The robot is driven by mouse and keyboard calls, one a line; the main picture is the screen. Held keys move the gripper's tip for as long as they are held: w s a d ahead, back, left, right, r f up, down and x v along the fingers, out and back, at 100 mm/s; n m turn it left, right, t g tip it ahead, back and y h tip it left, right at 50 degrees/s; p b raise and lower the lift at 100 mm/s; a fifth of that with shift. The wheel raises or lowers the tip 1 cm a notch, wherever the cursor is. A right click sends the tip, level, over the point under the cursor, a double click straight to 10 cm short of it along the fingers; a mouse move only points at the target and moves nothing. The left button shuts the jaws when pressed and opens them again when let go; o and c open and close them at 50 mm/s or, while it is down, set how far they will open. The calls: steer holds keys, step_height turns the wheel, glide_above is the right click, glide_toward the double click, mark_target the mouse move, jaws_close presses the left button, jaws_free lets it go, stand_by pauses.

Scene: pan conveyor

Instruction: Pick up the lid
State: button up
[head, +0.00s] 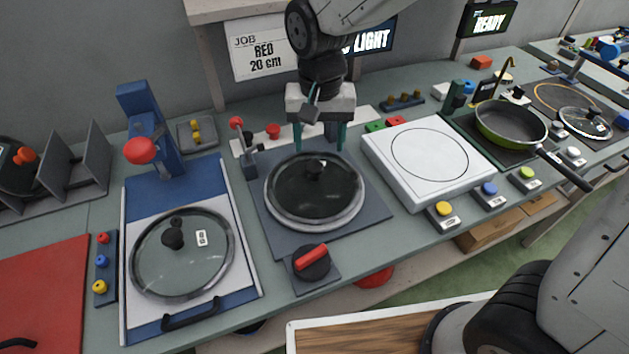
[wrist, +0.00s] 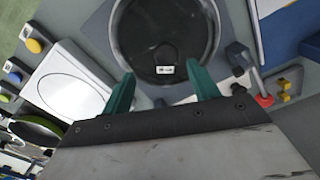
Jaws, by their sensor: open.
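A round glass lid with a black knob and steel rim (head: 314,190) lies on a dark square plate (head: 265,222) in the middle of the bench. It also shows in the wrist view (wrist: 165,40), with its knob and a small white label. My gripper (head: 319,140) is open and empty, fingers pointing down, over the far edge of this lid. In the wrist view the teal fingertips (wrist: 160,90) stand apart on either side of the lid's near part. A second glass lid (head: 182,255) lies on the blue-framed tray at left. A third lid (head: 585,123) lies at far right.
A white hotplate (head: 428,160) stands right of the dark plate. A green pan (head: 511,125) sits beyond it, its handle toward the front. A lever post (head: 247,150) and a red-handled knob (head: 311,262) flank the plate. A blue press (head: 150,130) rises at left.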

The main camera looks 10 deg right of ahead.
mark_target(314, 165)
steer(key=f, duration=0.5)
steer(key=a+f, duration=0.1)
steer(key=f, duration=0.2)
steer(key=shift+w+f, duration=0.15)
steer(key=shift+w, duration=0.15)
jaws_close()
